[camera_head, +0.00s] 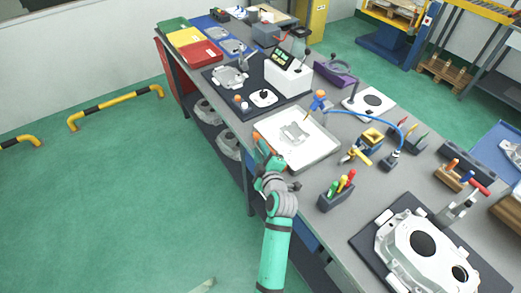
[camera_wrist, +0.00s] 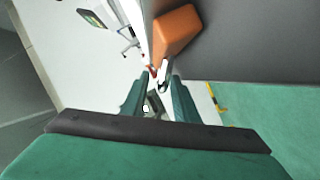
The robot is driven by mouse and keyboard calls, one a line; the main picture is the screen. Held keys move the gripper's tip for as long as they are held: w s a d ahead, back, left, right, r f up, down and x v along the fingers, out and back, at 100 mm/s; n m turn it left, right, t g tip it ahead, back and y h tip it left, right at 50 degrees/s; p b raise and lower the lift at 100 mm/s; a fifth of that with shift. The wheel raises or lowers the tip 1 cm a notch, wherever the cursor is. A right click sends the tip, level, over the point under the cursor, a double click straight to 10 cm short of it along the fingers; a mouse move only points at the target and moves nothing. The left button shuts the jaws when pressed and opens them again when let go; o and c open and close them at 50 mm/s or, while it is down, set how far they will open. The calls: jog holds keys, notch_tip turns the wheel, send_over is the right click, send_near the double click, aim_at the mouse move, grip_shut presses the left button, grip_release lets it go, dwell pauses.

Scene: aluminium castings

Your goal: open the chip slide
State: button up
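The white tray (camera_head: 318,158) lies on the bench with a light metal casting (camera_head: 295,133) in it; in the wrist view, the tray (camera_wrist: 95,55) fills the upper left. An orange block-like part (camera_head: 257,141) sits at the tray's front left, by the bench edge. It shows large in the wrist view (camera_wrist: 177,30), with a small metal piece (camera_wrist: 162,74) below it. I cannot tell whether this is the chip slide's handle. My gripper (camera_head: 262,151) is at the bench edge close to the orange part. In the wrist view its fingers (camera_wrist: 160,88) are apart, pointing towards the small metal piece; contact is unclear.
A holder with coloured-handled tools (camera_head: 337,195) stands right of my gripper. A blue hose (camera_head: 372,117) crosses behind the tray. A large casting (camera_head: 425,250) lies at the right front.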

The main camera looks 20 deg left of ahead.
jog(key=shift+a, duration=0.15)
grip_shut()
